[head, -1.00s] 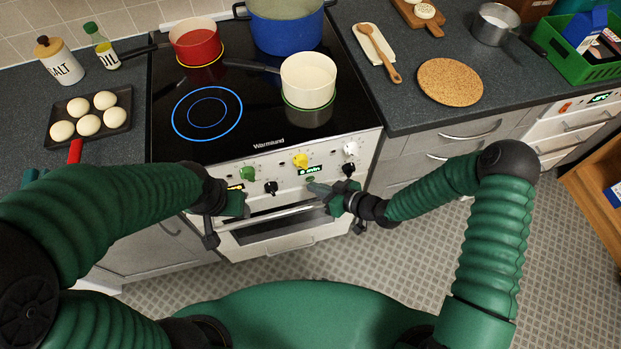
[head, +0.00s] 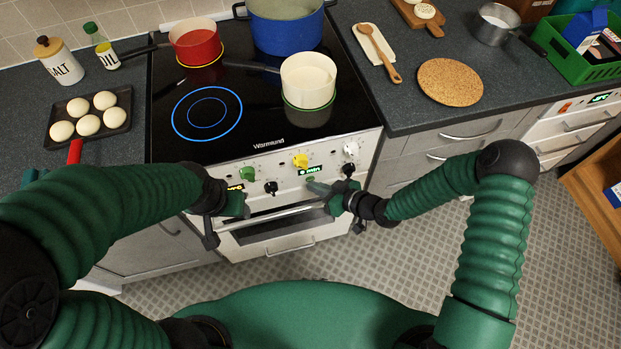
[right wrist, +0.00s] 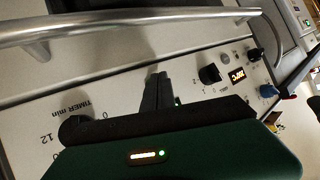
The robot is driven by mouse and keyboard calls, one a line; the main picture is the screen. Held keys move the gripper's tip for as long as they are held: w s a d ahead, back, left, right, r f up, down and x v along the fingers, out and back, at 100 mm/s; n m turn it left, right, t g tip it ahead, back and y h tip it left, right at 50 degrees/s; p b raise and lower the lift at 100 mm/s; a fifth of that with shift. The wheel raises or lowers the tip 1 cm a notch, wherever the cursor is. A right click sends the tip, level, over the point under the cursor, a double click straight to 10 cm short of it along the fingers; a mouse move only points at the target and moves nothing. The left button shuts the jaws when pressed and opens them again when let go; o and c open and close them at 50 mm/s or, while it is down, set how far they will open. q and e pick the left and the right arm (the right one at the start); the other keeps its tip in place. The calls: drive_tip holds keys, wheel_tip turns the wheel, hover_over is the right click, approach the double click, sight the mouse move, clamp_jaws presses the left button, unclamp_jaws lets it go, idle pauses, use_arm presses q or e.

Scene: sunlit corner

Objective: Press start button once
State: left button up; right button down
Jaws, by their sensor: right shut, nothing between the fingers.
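The start button is likely the small green button (head: 310,179) below the green timer display (head: 309,170) on the white oven control panel (head: 285,178). My right gripper (head: 313,187) is shut and empty, with its tips at or just below that button. I cannot tell whether they touch it. My left gripper (head: 238,204) is in front of the panel's left part. Its jaws are too unclear to judge.
Green (head: 247,173), yellow (head: 300,160), black (head: 271,187) and white (head: 350,149) knobs surround the button area. The oven handle (head: 270,217) runs below the panel. A cream pot (head: 308,80), red pot (head: 195,45) and blue pot (head: 286,30) stand on the hob above.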

drive_tip(key=shift+s+d, duration=0.2)
drive_tip(key=shift+s, duration=0.35)
drive_tip(key=shift+s, duration=0.1)
drive_tip(key=shift+s+d+p, duration=0.2)
drive_tip(key=shift+s+d, duration=0.05)
drive_tip(key=shift+s, duration=0.5)
drive_tip(key=shift+s+d+p, duration=0.25)
drive_tip(key=shift+s, duration=0.55)
drive_tip(key=shift+s+d+p, duration=0.2)
drive_tip(key=shift+s+d, duration=0.05)
drive_tip(key=shift+s, duration=0.5)
drive_tip(key=d+r+m+g+h+p, duration=0.1)
drive_tip(key=d+r+h, duration=0.25)
drive_tip(key=d, duration=0.35)
drive_tip(key=d+r+m+g+h+p, duration=0.1)
drive_tip(key=d+r+h, duration=0.25)
drive_tip(key=d, duration=0.35)
drive_tip(key=s+d+r+m+g+h, duration=0.1)
drive_tip(key=s+d+r+m, duration=0.1)
drive_tip(key=r, duration=0.4)
drive_tip(key=s+d+r+m+g+h, duration=0.1)
drive_tip(key=s+d+r+m+h, duration=0.1)
drive_tip(key=s+r+m, duration=0.2)
drive_tip(key=s+r, duration=0.3)
drive_tip(key=shift+s+d, duration=0.15)
drive_tip(key=shift+s, duration=0.05)
